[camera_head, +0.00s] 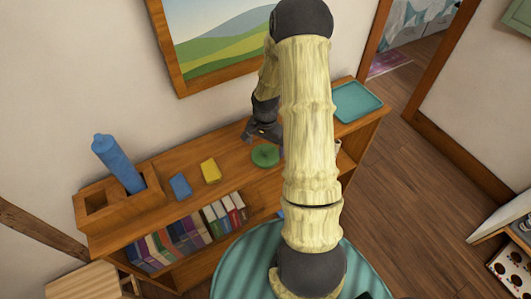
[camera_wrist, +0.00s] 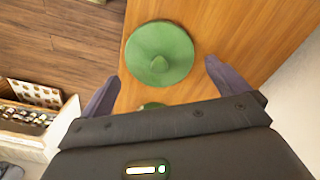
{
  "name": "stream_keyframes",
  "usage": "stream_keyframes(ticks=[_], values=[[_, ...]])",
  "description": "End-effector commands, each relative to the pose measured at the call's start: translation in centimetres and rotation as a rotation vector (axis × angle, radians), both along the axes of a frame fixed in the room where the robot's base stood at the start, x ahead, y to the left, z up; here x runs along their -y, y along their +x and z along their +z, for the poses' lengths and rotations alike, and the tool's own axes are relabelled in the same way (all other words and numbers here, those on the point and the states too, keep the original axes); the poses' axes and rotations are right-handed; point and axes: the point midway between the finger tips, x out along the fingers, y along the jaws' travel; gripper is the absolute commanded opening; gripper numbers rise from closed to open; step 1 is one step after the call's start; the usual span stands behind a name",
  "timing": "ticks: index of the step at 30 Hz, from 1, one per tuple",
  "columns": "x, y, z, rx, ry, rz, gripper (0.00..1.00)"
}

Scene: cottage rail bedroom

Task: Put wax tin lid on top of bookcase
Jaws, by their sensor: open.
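A round green lid (camera_head: 265,155) with a small central knob is on the wooden bookcase top (camera_head: 225,179), near its front edge. It also shows in the wrist view (camera_wrist: 159,53), knob facing my camera. My gripper (camera_head: 262,133) is over the bookcase top just behind the lid, partly hidden by my arm. In the wrist view my two fingers (camera_wrist: 162,72) are spread apart with nothing held between them, and the lid is ahead of them. A second bit of green (camera_wrist: 150,106) shows near the palm edge, mostly hidden; I cannot tell what it is.
On the bookcase top are a wooden holder (camera_head: 97,203) with a blue cylinder (camera_head: 118,163), a blue block (camera_head: 180,186), a yellow block (camera_head: 210,170) and a teal tray (camera_head: 357,102). A picture (camera_head: 220,38) hangs behind. Open floor lies right.

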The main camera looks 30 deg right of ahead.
Motion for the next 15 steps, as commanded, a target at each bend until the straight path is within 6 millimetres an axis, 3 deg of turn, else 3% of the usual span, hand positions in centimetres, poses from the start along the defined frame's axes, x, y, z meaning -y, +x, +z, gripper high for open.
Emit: stream_keyframes(ticks=[9, 15], values=[[-0.1, -0.2, -3.1, -0.002, 0.000, 0.002, 1.00], [-0.1, -0.1, -3.4, 0.001, -0.001, 0.000, 1.00]])
